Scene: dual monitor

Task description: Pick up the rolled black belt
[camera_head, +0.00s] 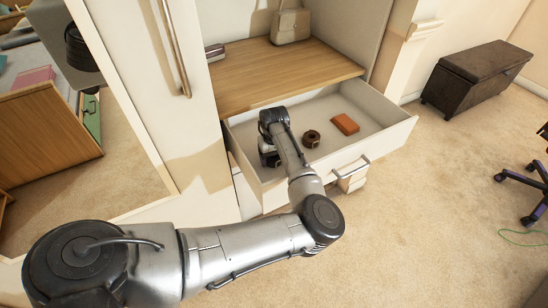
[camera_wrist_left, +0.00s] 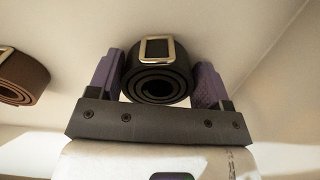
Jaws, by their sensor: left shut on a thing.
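The rolled black belt (camera_wrist_left: 158,72) with its square gold-coloured buckle sits between the purple fingers of my left gripper (camera_wrist_left: 160,88) in the left wrist view. The fingers press on it from both sides. In the head view my left gripper (camera_head: 270,158) is low inside the left part of the open white drawer (camera_head: 388,144), and the arm hides the black belt there. I cannot tell whether the belt still touches the drawer floor. My right gripper is in neither view.
A brown rolled belt (camera_head: 311,138) and an orange-brown wallet-like item (camera_head: 345,124) lie in the drawer, right of my gripper. A wooden shelf (camera_head: 285,76) holding a beige handbag (camera_head: 291,24) is above the drawer's back. Drawer walls surround the gripper.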

